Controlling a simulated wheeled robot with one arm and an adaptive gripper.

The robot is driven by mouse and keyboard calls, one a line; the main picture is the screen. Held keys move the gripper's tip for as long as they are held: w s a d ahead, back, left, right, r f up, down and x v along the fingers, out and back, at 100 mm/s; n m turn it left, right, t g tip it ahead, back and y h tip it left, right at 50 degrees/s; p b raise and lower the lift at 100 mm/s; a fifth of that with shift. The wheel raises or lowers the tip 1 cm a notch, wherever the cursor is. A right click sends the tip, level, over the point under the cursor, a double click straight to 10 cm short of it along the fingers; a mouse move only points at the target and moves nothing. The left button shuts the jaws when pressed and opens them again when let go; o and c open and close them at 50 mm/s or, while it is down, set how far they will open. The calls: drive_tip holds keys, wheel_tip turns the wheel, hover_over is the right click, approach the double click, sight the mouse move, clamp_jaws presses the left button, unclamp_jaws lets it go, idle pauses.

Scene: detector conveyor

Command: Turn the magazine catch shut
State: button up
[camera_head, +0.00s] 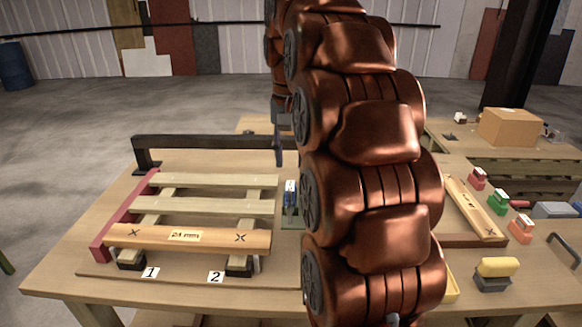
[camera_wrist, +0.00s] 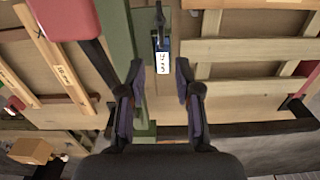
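A small blue block with a white label (camera_wrist: 163,66), which looks like the magazine catch, sits near the top centre of the wrist view. A dark slim lever (camera_wrist: 159,18) runs up from it. Its label also shows in the head view (camera_head: 290,192), just left of my arm. My gripper (camera_wrist: 160,70) is open and empty, with one finger on each side of the block in the picture. I cannot tell the height gap between the fingertips and the block. In the head view my arm hides the area right of the catch.
A slatted wooden frame (camera_head: 215,207) with a dark rail (camera_head: 205,142) behind it fills the table's left side. A green strip (camera_wrist: 118,45) runs beside the block. Right of my arm are a marked wooden bar (camera_head: 475,208), coloured blocks and a yellow-topped block (camera_head: 498,268).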

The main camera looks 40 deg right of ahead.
drive_tip(key=shift+r, duration=0.9)
